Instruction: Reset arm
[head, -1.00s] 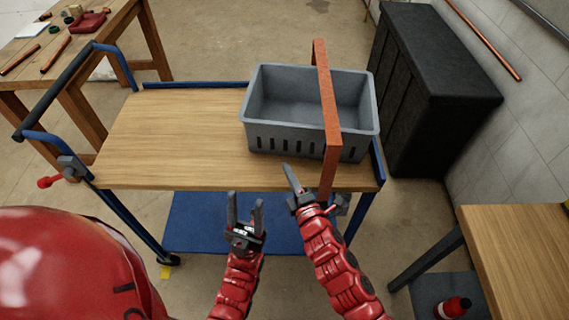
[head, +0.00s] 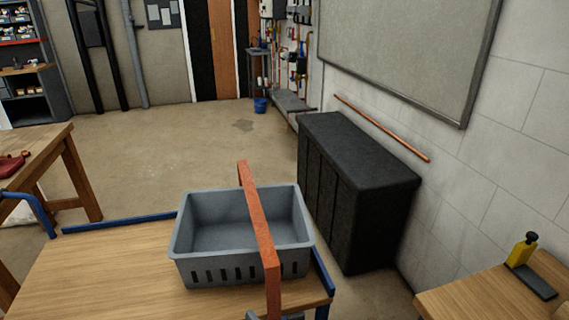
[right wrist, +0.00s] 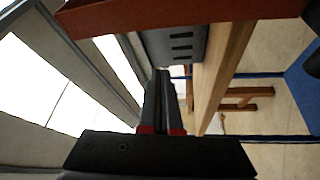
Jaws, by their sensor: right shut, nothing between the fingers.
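My right gripper (right wrist: 161,75) shows in the right wrist view with its two dark fingers together and nothing between them. The fingers point toward the side of a grey basket (right wrist: 175,42), which is beyond them; contact cannot be judged. In the head view, only a small grey piece at the bottom edge may be this gripper. The grey basket (head: 245,238) looks empty and stands on the wooden top of a blue-framed trolley (head: 110,275). A reddish-orange flat bar (head: 257,215) arches over the basket. My left gripper is not in view.
A black cabinet (head: 350,190) stands behind the basket to the right, by the wall. A wooden table (head: 530,295) with a yellow tool (head: 521,250) is at lower right. Another workbench (head: 50,160) is at left. The floor (head: 170,145) beyond the trolley is open.

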